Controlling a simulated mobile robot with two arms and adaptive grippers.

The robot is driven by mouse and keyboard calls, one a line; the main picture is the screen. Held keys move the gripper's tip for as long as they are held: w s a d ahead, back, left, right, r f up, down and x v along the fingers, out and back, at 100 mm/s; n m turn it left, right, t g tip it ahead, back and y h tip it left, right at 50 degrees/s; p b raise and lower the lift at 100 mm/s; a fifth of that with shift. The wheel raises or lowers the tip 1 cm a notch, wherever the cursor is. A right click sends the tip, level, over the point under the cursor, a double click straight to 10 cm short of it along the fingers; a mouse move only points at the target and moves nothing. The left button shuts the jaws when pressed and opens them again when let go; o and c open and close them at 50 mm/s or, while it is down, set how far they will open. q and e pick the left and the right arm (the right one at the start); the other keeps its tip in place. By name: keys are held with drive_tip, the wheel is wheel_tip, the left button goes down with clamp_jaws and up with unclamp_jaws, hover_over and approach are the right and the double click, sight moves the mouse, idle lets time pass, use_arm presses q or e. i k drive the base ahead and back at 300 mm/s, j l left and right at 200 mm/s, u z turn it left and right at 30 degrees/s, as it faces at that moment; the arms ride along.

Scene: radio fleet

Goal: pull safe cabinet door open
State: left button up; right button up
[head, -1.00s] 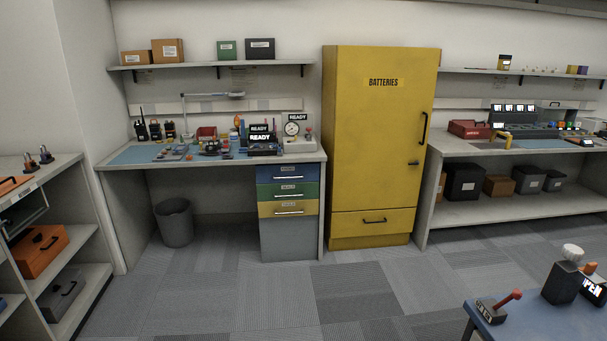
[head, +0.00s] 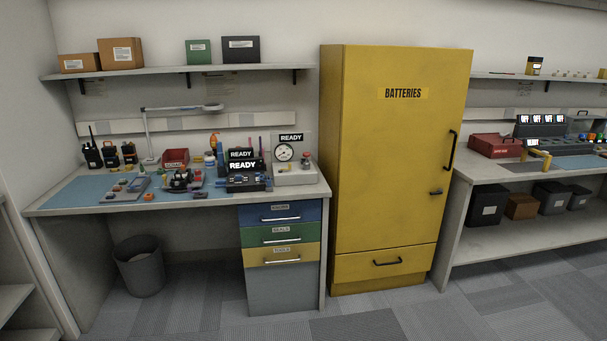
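The safe cabinet (head: 385,175) is tall and yellow, labelled BATTERIES, and stands against the wall right of centre in the head view. Its door is closed. A long black vertical handle (head: 450,150) sits near the door's right edge. A small dark latch (head: 436,192) is below it. A drawer (head: 382,262) with a black pull is at the cabinet's bottom and looks shut. Neither of my grippers shows in the head view.
A workbench (head: 60,196) with radios, tools and drawers stands left of the cabinet. A second bench (head: 488,170) with bins beneath stands right. A grey bin (head: 140,266) is under the left bench. Grey carpet in front of the cabinet (head: 370,318) looks clear.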

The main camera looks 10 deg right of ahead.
sight(402, 109)
drive_tip(key=i+z, duration=0.4)
drive_tip(key=i, duration=0.4)
drive_tip(key=i+j+z, duration=0.2)
drive_tip(key=i+z, duration=0.15)
drive_tip(key=i, duration=0.45)
